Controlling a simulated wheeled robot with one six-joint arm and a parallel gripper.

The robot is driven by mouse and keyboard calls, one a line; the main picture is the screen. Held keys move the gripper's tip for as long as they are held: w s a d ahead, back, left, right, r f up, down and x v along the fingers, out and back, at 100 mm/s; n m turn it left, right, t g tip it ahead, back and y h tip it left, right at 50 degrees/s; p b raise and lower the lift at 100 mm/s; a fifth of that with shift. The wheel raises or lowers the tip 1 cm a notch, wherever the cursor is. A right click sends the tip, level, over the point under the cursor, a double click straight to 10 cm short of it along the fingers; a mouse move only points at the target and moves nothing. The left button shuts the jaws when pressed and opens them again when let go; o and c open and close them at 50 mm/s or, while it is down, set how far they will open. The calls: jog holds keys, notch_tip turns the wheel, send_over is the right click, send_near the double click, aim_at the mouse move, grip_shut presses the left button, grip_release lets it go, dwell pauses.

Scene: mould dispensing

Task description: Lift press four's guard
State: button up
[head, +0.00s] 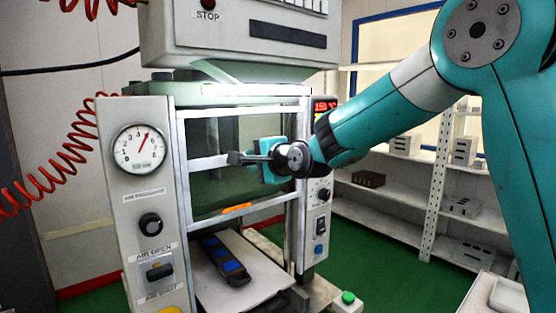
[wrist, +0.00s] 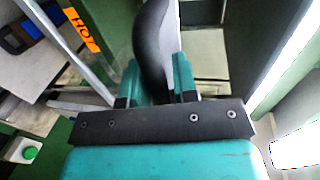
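The press's guard (head: 228,220) is a pale metal frame with a clear panel. It carries an orange strip, which reads HOT in the wrist view (wrist: 82,30). Its lower bar is well above the plate below, leaving a gap. My gripper (head: 262,159) is at the front of the guard, right of its middle. In the wrist view my gripper's teal fingers (wrist: 158,82) are on both sides of a dark curved handle (wrist: 152,40) and appear closed on it. I see no number on the press.
A dark mould with blue cavities (head: 225,260) lies on the press's lower plate (head: 262,275). A gauge (head: 139,149) and switches are on the left column; a control box (head: 240,35) hangs above. White shelves (head: 400,205) stand behind right. A green button (head: 348,297) is low right.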

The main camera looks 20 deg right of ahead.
jog(key=b+v, duration=0.6)
jog(key=v, duration=1)
jog(key=shift+s+d, duration=0.2)
jog(key=shift+s, duration=0.15)
jog(key=shift+r, duration=0.1)
jog(key=s+a+f+n+g+b, duration=0.2)
jog(key=s+a+f+n+g, duration=0.2)
jog(key=s+f+n+g, duration=0.3)
jog(key=s+a+f+n+g+b, duration=0.2)
jog(key=s+a+f+n+g, duration=0.2)
jog(key=s+f+n, duration=1)
jog(key=s+f+g, duration=0.3)
jog(key=f, duration=0.1)
jog(key=shift+a+f+n+g+h, duration=0.3)
jog(key=shift+a+f+g, duration=0.05)
jog(key=shift+a+g, duration=0.05)
